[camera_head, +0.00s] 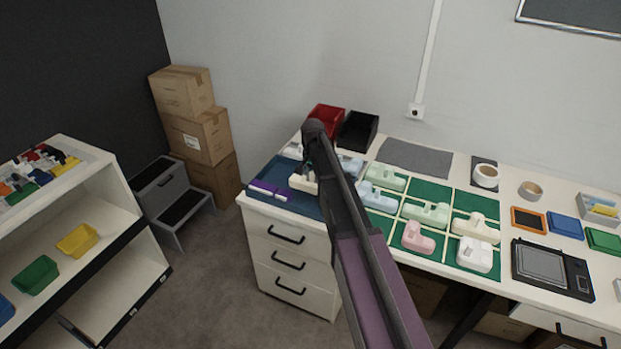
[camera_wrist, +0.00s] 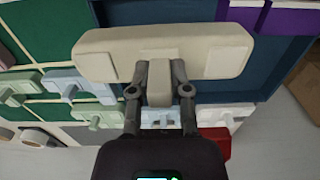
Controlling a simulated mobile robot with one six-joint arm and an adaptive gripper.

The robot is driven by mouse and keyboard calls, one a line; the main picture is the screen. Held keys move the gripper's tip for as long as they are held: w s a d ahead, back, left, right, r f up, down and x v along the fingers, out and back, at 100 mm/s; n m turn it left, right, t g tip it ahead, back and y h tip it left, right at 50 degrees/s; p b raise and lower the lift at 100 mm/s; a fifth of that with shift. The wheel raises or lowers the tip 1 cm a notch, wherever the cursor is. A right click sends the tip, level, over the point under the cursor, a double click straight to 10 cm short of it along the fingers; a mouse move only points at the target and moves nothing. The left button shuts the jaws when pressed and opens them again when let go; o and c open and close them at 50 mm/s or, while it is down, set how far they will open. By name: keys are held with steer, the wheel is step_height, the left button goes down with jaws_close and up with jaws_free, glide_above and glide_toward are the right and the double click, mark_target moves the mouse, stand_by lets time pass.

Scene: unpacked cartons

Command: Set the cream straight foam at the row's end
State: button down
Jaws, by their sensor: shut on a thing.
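My gripper (camera_wrist: 160,82) is shut on the middle stub of a cream straight foam (camera_wrist: 215,52), a long block lying crosswise in the wrist view. A green board (camera_head: 413,190) with pale dividing lines carries foam pieces: light green (camera_head: 427,213), pink (camera_head: 418,238), white (camera_head: 475,254) and another cream one (camera_head: 475,228). I cannot tell which end of the row is meant.
Purple pieces (camera_head: 270,190) lie on the mat's left part. A red bin (camera_head: 325,117) and a black bin (camera_head: 358,130) stand at the back. Tape rolls (camera_head: 486,175), a scale (camera_head: 552,270) and small trays occupy the right. A grey mat (camera_head: 414,156) is bare.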

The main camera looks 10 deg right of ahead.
steer(key=shift+s+f+b, duration=0.1)
steer(key=shift+f+b, duration=2.1)
steer(key=shift+f, duration=0.1)
steer(key=shift+f, duration=0.2)
steer(key=shift+f+b, duration=2.8)
steer(key=shift+b, duration=0.2)
steer(key=shift+f, duration=0.1)
steer(key=c, duration=0.5)
jaws_free()
steer(key=s+r+n+p, duration=0.3)
steer(key=s, duration=1.1)
steer(key=s+r+n+p, duration=0.4)
steer(key=s, duration=1.1)
steer(key=shift+a, duration=0.45)
steer(key=shift+s+r, duration=0.1)
